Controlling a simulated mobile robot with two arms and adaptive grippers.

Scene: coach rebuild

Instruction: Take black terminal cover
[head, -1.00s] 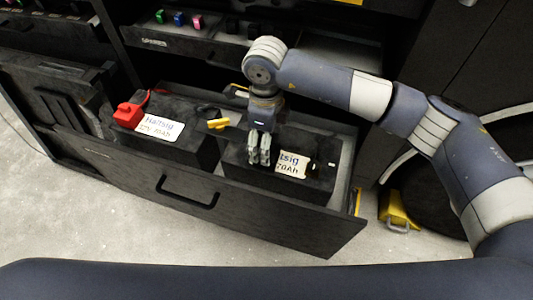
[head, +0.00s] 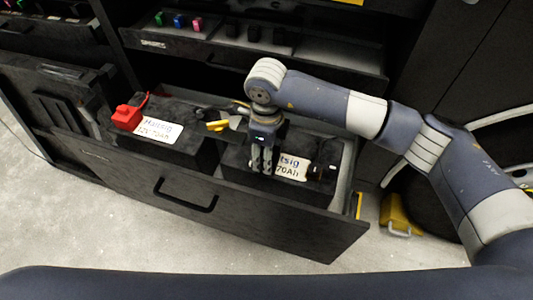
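An open black drawer (head: 110,165) holds two black batteries with white labels. A small dark piece (head: 207,113), possibly the black terminal cover, sits at the back right of the left battery (head: 195,150). Another dark piece (head: 316,171) is beside the label of the right battery (head: 235,172). I cannot tell which one is the cover. My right gripper (head: 262,168) points down over the right battery, just left of its label. Its fingers look close together, and no object shows between them. Whether they touch the battery is unclear. My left gripper is out of view.
A red terminal cover (head: 128,117) is on the left battery. A yellow piece (head: 217,126) lies between the batteries. A shelf tray (head: 190,46) behind holds small coloured and black pieces. A yellow object (head: 396,215) stands on the floor right of the drawer.

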